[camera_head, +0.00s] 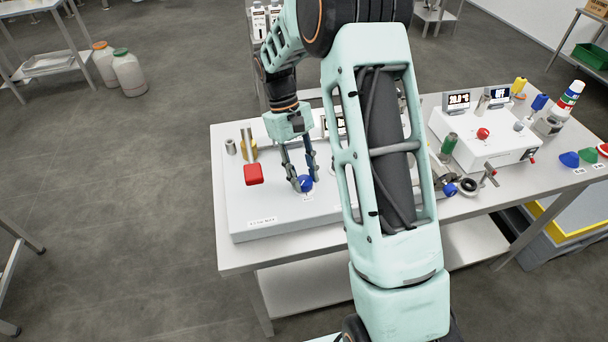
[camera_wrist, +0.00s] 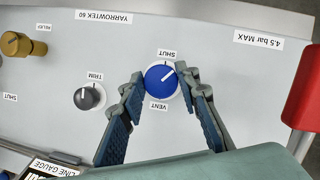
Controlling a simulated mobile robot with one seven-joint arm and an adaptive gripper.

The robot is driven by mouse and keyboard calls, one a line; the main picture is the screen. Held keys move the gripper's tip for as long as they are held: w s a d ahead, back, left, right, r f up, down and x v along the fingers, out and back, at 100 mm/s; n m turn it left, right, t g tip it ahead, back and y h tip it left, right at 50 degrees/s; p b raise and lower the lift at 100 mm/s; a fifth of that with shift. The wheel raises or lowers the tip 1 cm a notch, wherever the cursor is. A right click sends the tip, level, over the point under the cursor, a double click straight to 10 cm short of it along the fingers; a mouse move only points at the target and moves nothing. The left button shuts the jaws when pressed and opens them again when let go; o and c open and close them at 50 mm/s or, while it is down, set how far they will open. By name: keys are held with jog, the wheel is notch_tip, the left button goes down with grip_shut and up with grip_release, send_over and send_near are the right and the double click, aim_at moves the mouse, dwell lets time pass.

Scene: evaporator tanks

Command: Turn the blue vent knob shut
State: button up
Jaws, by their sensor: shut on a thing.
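The blue vent knob (camera_head: 305,184) sits on the pale panel, and it shows in the wrist view (camera_wrist: 161,82) above its VENT label. Its white pointer line points up and to the right in the wrist view, a little right of the SHUT label (camera_wrist: 168,55). My gripper (camera_wrist: 164,85) is around the knob with one fingertip at its left side and the other at its right side, shut on it. In the head view my gripper (camera_head: 303,178) reaches down from above onto the knob.
A grey TRIM knob (camera_wrist: 89,96) stands left of the vent knob. A brass RELIEF valve (camera_wrist: 22,45) is at the far left, and a red handle (camera_wrist: 304,90) at the right edge. In the head view a white control box (camera_head: 490,140) stands farther right on the table.

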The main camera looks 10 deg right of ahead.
jog(key=n+t+h, duration=0.1)
jog(key=n, duration=0.3)
jog(key=shift+a+n, duration=0.1)
jog(key=shift+n, duration=0.2)
jog(key=shift+n+t+h, duration=0.5)
jog(key=shift+n+t, duration=0.1)
jog(key=shift+n, duration=1)
jog(key=o, duration=1.1)
jog(key=shift+o, duration=0.2)
jog(key=shift+r, duration=0.1)
jog(key=v, duration=1.2)
jog(key=shift+a+b, duration=0.2)
jog(key=shift+b, duration=0.1)
